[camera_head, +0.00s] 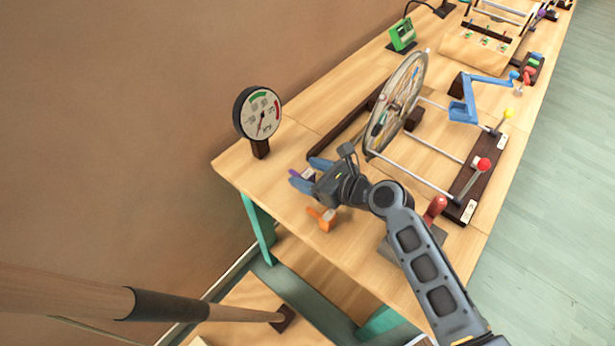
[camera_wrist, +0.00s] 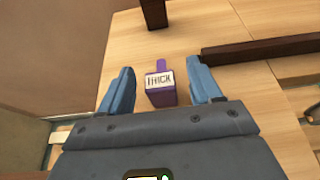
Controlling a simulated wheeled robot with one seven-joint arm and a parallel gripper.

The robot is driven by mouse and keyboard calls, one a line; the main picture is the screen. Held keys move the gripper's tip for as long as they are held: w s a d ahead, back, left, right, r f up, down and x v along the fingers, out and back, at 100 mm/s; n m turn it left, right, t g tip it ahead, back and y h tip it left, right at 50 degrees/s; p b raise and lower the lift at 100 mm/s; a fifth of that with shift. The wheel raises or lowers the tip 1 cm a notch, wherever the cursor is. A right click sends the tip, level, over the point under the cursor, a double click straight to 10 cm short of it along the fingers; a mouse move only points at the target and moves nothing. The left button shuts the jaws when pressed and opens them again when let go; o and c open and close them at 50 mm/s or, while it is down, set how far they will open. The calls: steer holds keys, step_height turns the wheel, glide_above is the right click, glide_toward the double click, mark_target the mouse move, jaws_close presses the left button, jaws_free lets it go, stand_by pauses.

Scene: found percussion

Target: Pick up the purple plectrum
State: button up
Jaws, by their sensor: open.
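The purple plectrum (camera_wrist: 161,96) lies on the wooden table, with a white label reading "THICK" and a narrow tab at its far end. In the wrist view it sits between the two blue fingers of my gripper (camera_wrist: 162,90), with a gap on each side. In the head view my gripper (camera_head: 306,174) is low over the table's near left end, and a bit of purple plectrum (camera_head: 294,173) shows beside a blue finger. The rest of the plectrum is hidden there by the gripper. The fingers are apart and hold nothing.
A dial gauge (camera_head: 259,113) stands on a dark post behind my gripper. An orange piece (camera_head: 323,217) lies near the table's front edge. A spoked wheel (camera_head: 400,103) in a frame stands to the right, with a dark bar (camera_wrist: 262,50) beyond the plectrum.

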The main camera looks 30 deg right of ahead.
steer(key=shift+w+a+f, duration=0.15)
steer(key=shift+w+f, duration=0.05)
steer(key=shift+w, duration=0.1)
steer(key=c, duration=1)
steer(key=shift+c, duration=0.2)
steer(key=shift+r, duration=0.1)
